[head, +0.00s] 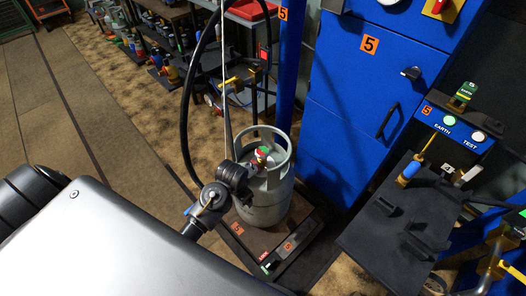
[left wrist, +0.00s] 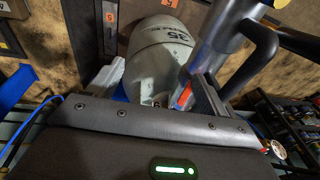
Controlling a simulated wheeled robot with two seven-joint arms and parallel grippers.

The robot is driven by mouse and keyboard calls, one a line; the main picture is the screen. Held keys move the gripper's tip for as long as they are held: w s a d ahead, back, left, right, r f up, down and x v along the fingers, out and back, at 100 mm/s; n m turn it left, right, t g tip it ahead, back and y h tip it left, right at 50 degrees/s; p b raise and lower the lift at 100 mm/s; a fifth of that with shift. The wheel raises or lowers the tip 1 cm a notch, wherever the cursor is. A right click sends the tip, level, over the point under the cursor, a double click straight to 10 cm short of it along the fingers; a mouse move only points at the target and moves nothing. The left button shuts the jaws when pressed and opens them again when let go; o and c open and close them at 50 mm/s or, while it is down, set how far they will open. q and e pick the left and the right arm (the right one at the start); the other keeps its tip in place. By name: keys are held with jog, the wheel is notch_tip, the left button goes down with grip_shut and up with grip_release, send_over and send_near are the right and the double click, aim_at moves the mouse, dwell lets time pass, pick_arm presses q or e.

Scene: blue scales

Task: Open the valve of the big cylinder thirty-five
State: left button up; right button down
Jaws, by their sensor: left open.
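The big cylinder (head: 264,205) is grey and stands upright inside its open collar. In the left wrist view the cylinder (left wrist: 158,55) shows a dark number that looks like 35. Its valve (head: 262,155), with red, green and white parts, sits inside the collar. A black and grey fitting (head: 211,197) covers the collar's left side; I cannot tell whether it touches the valve. My left gripper (left wrist: 158,76) is open, its fingers in front of the cylinder with nothing visible held. I cannot make out its fingers in the head view. My right gripper is not in view.
The cylinder stands on a low dark scale (head: 306,258) with orange 5 labels. A blue cabinet (head: 345,105) rises behind it. A dark bench (head: 385,232) is at right. A black hose (head: 187,105) loops above left. Shelves of small bottles line the back left; brown floor is clear at left.

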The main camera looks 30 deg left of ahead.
pick_arm(q)
jog(key=w+r, duration=0.2)
notch_tip(320, 180, up, 8)
jog(key=m+g, duration=0.2)
send_over(263, 150)
jog(key=shift+h, duration=0.4)
notch_tip(263, 150, down, 9)
jog(key=shift+s+f+b, duration=0.1)
jog(key=shift+f+b, duration=0.1)
jog(key=shift+b, duration=0.95)
jog(key=shift+f, duration=0.45)
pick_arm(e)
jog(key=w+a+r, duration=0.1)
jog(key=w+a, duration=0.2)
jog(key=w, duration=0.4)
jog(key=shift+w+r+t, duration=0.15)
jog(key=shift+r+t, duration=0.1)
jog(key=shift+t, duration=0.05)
pick_arm(q)
jog(key=c, duration=1)
